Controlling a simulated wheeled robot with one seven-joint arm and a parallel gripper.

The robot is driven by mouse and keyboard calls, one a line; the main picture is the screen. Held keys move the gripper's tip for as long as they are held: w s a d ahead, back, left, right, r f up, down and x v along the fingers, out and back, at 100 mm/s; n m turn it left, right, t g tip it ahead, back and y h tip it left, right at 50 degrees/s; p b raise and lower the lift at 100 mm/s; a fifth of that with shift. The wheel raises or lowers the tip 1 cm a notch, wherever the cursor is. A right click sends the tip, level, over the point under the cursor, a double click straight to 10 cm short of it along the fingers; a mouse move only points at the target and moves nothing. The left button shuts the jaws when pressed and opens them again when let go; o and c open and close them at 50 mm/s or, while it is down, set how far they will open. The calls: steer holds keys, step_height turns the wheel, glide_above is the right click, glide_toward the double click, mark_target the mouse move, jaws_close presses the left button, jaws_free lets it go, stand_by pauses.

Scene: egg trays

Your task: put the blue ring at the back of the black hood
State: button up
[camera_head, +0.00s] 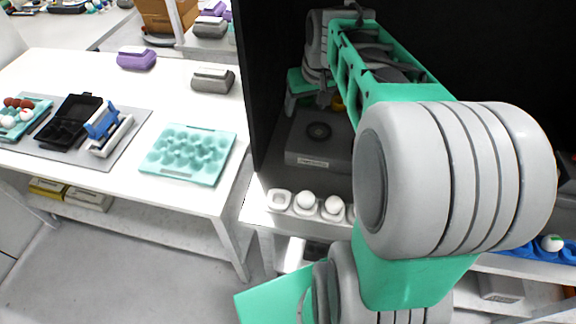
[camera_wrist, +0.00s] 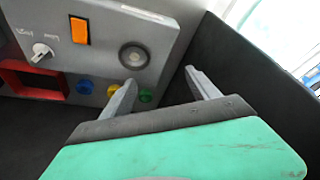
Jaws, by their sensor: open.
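The black hood (camera_head: 270,70) is a dark enclosure behind the white bench, and my arm reaches into it. My gripper (camera_head: 306,104) is small and partly hidden inside it. In the wrist view my gripper (camera_wrist: 160,77) has its two grey fingers apart with nothing between them. A small round blue piece (camera_wrist: 85,87) lies left of the fingers, beside a yellow piece (camera_wrist: 112,90) and a green piece (camera_wrist: 145,95). I cannot tell whether the blue piece is a ring. No blue ring is clear in the head view.
A grey box (camera_head: 320,158) with a dark disc stands in the hood. The wrist view shows a grey panel (camera_wrist: 100,20) with an orange switch, and a red frame (camera_wrist: 30,80). A dark wall (camera_wrist: 260,80) is close right of the fingers. A teal egg tray (camera_head: 210,177) is outside.

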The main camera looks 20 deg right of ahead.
steer(key=s+a+f, duration=0.2)
steer(key=s+a, duration=0.4)
steer(key=s, duration=0.1)
steer(key=s+a+f+n, duration=0.1)
steer(key=s+a+f, duration=0.1)
steer(key=s+a, duration=0.3)
steer(key=s, duration=0.2)
steer(key=shift+s+a+f, duration=0.3)
steer(key=shift+s+a, duration=0.05)
steer(key=shift+a, duration=0.05)
